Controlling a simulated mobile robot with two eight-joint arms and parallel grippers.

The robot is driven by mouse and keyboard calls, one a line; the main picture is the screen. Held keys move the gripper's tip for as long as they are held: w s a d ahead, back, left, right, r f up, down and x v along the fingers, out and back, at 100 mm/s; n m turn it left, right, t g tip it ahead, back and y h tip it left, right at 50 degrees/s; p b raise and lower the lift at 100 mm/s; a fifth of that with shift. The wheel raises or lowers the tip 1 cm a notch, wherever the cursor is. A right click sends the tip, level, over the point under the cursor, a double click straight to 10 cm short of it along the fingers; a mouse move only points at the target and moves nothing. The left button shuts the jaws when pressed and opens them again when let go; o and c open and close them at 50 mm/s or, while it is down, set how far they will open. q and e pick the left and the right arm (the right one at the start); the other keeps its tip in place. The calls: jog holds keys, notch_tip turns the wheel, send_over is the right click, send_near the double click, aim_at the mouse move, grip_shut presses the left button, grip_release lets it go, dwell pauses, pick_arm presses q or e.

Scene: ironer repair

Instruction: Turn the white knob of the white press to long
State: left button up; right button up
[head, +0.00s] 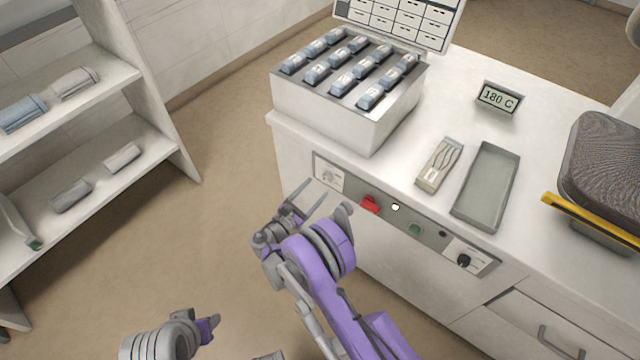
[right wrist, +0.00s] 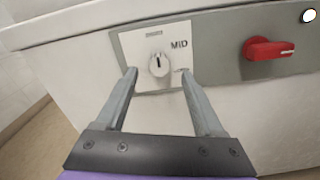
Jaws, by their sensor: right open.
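The white press (head: 330,215) stands as a white cabinet with a grey control strip on its front. The white knob (head: 327,176) sits on a white plate at the strip's left end. In the right wrist view the white knob (right wrist: 159,65) has a dark pointer mark standing about upright, and the word MID shows to its upper right. My right gripper (head: 306,197) is open and empty, just in front of the knob and apart from it; in the right wrist view its fingers (right wrist: 158,74) lie either side of the knob. My left gripper (head: 207,325) shows partly at the bottom; its jaws are unclear.
A red switch (head: 370,204) sits right of the knob, also in the right wrist view (right wrist: 268,49). A white lamp, a green button (head: 415,229) and a black knob (head: 463,260) follow along the strip. A box of blue-grey rolls (head: 325,119) stands above. The floor left is clear.

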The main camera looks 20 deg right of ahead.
aim_at(324, 180)
jog(key=shift+x, duration=1.85)
grip_shut()
